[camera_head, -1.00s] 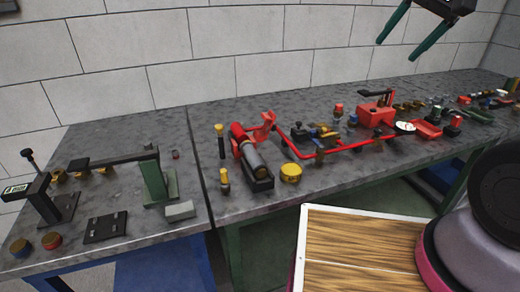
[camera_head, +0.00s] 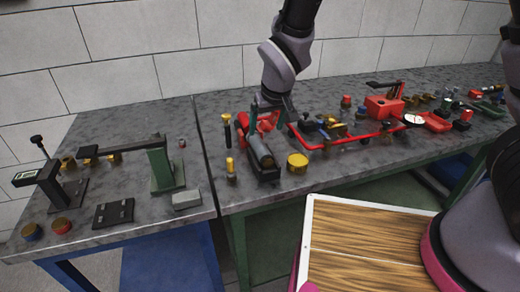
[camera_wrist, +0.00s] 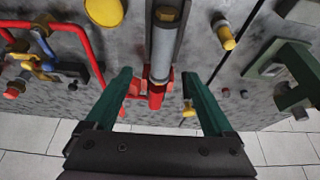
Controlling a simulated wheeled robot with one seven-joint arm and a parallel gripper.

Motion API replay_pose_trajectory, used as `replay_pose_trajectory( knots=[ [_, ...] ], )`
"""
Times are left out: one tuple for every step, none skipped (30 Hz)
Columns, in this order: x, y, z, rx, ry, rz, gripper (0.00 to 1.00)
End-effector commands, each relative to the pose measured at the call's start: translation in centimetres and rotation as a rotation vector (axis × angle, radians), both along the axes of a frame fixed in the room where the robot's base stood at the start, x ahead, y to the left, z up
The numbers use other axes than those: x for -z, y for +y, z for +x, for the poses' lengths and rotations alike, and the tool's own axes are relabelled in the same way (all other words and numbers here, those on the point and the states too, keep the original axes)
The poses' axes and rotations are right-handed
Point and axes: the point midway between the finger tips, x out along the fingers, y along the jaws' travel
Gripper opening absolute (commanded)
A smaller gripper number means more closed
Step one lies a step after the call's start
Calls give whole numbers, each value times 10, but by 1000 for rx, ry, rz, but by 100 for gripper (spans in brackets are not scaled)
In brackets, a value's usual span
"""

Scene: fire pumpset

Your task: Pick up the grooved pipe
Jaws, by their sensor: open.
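A grey cylinder that looks like the grooved pipe (camera_head: 259,150) lies in a dark cradle (camera_head: 266,175) on the bench, with red parts (camera_head: 266,121) at its far end. In the wrist view the grey pipe (camera_wrist: 162,45) runs from the top edge down to a red part (camera_wrist: 155,92). My gripper (camera_wrist: 157,76) is open and empty. Its two green fingers are apart on either side of the pipe's far end, and I see no contact. In the head view my gripper (camera_head: 271,104) is above the far end of the pipe and partly hides it.
A yellow cylinder (camera_head: 297,163) stands right of the cradle, and yellow-topped tools (camera_head: 230,170) stand left. A long red pipe assembly (camera_head: 365,138) lies to the right. A green-posted fixture (camera_head: 160,168) is on the left bench. The tiled wall is close behind.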

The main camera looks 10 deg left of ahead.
Motion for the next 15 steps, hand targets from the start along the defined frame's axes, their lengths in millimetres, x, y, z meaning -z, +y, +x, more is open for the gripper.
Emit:
replay_pose_trajectory(
  knots=[
    [9, 0, 4, 5, 2, -4, 87],
    [14, 1, 5, 4, 3, -4, 87],
    [20, 2, 8, 5, 3, -3, 87],
    [24, 3, 9, 5, 4, -4, 87],
    [28, 4, 10, 4, 3, -3, 87],
    [32, 5, 12, 4, 2, -2, 87],
    [34, 6, 13, 4, 2, -2, 87],
    [36, 7, 13, 4, 3, -1, 87],
    [38, 8, 14, 3, 2, 0, 87],
    [39, 8, 14, 3, 2, 0, 87],
    [41, 9, 15, 3, 2, 0, 87],
    [45, 10, 16, 3, 3, -1, 87],
    [49, 11, 17, 3, 3, -2, 87],
    [52, 12, 18, 4, 3, -3, 87],
    [58, 15, 20, 4, 4, -3, 87]
  ],
)
